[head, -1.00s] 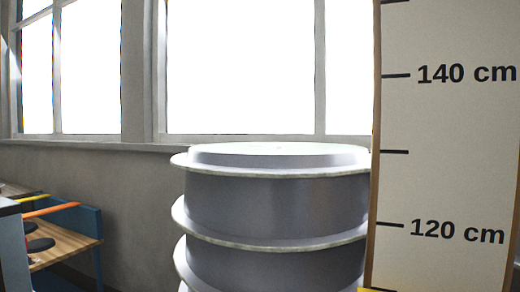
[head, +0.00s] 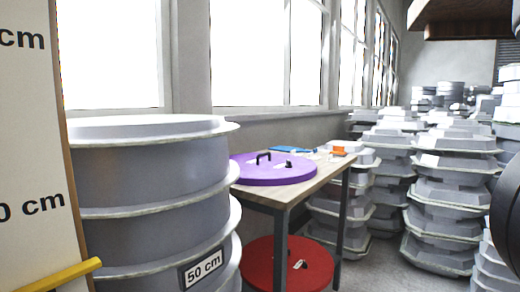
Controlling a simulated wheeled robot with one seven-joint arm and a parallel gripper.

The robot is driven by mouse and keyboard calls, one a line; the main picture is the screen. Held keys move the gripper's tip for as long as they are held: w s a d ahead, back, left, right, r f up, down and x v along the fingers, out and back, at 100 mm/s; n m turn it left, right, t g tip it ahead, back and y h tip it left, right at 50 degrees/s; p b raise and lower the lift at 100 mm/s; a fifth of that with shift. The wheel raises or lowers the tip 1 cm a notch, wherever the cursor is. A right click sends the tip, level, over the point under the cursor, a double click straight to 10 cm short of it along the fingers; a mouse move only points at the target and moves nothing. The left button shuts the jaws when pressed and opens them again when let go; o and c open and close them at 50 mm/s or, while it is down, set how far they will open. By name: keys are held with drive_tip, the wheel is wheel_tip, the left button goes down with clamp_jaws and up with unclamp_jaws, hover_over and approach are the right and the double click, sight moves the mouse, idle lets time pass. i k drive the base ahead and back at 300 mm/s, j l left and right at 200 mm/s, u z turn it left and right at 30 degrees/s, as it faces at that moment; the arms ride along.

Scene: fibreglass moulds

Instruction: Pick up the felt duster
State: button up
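I cannot make out a felt duster for certain in the head view. Several small items lie at the far end of a wooden table (head: 315,182), including a flat blue item (head: 290,150) and an orange one (head: 338,150). They are too small to identify. My gripper is not recognisable in this view.
A tall stack of round grey moulds (head: 150,170) labelled 50 cm stands at left, beside a measuring board (head: 30,150). A purple lid (head: 270,172) lies on the table, a red lid (head: 262,265) beneath. Grey mould stacks (head: 450,190) crowd the right, with some floor before them.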

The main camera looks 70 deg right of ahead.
sight(337, 151)
drive_tip(key=z, duration=2.35)
drive_tip(key=i+l+u, duration=0.4)
drive_tip(key=i+l, duration=0.25)
drive_tip(key=i, duration=0.1)
